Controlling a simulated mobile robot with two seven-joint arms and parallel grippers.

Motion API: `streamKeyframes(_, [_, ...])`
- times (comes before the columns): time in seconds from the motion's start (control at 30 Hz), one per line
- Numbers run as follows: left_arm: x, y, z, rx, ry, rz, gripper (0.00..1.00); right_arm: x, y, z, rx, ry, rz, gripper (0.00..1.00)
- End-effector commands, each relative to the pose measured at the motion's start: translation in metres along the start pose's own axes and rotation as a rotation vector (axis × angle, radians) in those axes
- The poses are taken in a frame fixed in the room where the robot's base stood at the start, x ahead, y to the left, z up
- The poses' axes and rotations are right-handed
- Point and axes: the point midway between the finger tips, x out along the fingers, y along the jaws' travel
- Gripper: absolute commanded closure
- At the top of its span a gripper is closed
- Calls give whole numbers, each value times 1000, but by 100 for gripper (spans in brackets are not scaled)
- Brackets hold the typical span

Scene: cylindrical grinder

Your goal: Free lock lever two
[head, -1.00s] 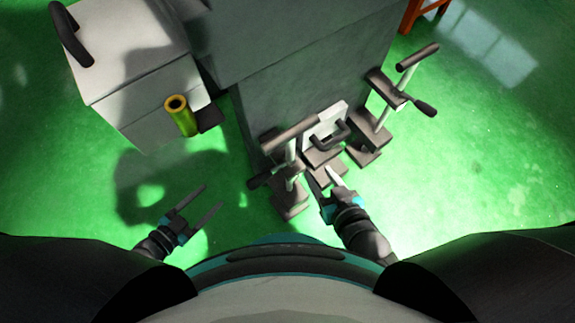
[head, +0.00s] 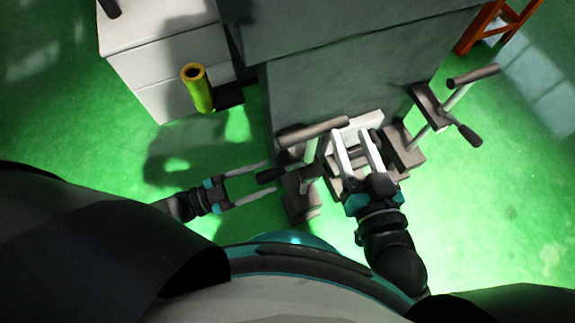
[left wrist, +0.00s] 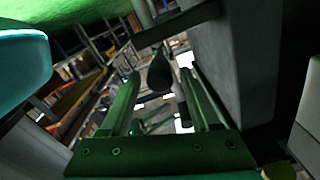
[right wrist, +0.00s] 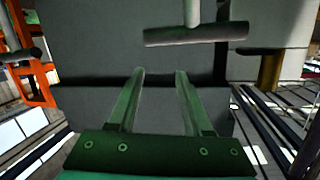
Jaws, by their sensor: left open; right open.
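Two clamp-like lock levers stand at the grey machine's front; I cannot tell which is lever two. The left lever has a dark crossbar (head: 313,133) and a dark knob (head: 270,175). The right lever has a crossbar (head: 473,76) and a knob (head: 469,134). My left gripper (head: 268,178) is open, its fingertips at the left knob. In the left wrist view a dark knob (left wrist: 160,75) shows between the fingers; contact is unclear. My right gripper (head: 350,135) is open over the front plate between the levers. The right wrist view shows a dark crossbar (right wrist: 195,34) beyond its fingers.
The grey machine body (head: 340,75) fills the back. A pale box (head: 165,60) with a yellow-green cylinder (head: 198,88) in front stands to the left. An orange frame (head: 490,28) is at back right. Green floor is free at right and far left.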

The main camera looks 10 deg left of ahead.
Motion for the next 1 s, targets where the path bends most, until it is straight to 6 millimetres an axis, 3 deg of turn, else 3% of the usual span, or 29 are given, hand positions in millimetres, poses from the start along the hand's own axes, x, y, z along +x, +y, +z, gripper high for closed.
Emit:
streamKeyframes(0.1, [27,0,0,0,4,-1,37,-2,-3,1,8,29,-7,50])
streamKeyframes(0.3, [56,0,1,0,2,-1,37,-4,-8,-3,23,92,-18,50])
streamKeyframes(0.5, [68,0,1,-1,0,-1,37,-6,-10,-5,30,124,-22,50])
streamKeyframes(0.77, [69,0,0,0,-1,-1,37,-6,-10,-6,31,128,-22,50])
streamKeyframes(1.0, [69,0,0,0,-1,-1,64,-6,-10,-6,31,127,-22,50])
